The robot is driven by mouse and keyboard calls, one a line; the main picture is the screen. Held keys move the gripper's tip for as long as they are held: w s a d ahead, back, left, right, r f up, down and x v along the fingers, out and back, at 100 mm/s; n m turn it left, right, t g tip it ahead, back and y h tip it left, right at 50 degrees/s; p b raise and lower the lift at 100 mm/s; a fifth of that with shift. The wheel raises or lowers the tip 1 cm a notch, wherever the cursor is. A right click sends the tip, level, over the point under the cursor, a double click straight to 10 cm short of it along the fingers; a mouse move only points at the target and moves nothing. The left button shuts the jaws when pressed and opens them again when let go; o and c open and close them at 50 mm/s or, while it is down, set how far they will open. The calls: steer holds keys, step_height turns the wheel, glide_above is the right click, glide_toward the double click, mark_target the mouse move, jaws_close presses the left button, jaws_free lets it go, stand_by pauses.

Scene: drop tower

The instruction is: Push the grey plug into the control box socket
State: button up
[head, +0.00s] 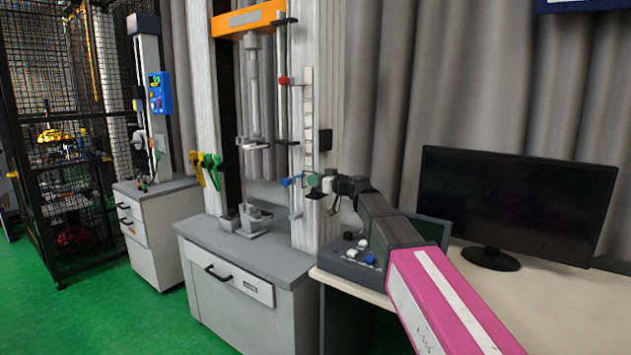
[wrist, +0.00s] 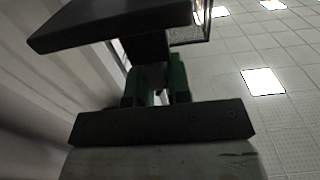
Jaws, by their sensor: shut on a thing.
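My gripper (head: 320,183) is beside the right column of the drop tower, level with a small blue part (head: 297,181). In the wrist view its green fingers (wrist: 158,88) are shut on a dark thing (wrist: 150,50) that runs up under a dark flat slab (wrist: 115,20). I cannot tell whether the held thing is the grey plug. The dark grey control box (head: 345,268), with white and blue knobs, sits on the table's left end, below my gripper. Its socket is too small to make out.
The drop tower (head: 208,110) stands on a grey cabinet (head: 240,300) left of the control box. A black box (head: 324,140) is on the column above my gripper. A small screen (head: 428,230) is behind my arm, and a large monitor (head: 515,200) stands to the right.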

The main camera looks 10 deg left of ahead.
steer(key=shift+f, duration=0.2)
steer(key=o, duration=0.8)
steer(key=v, duration=1)
steer(key=shift+s+d, duration=0.15)
steer(key=shift+d, duration=0.2)
steer(key=shift+s+a, duration=0.1)
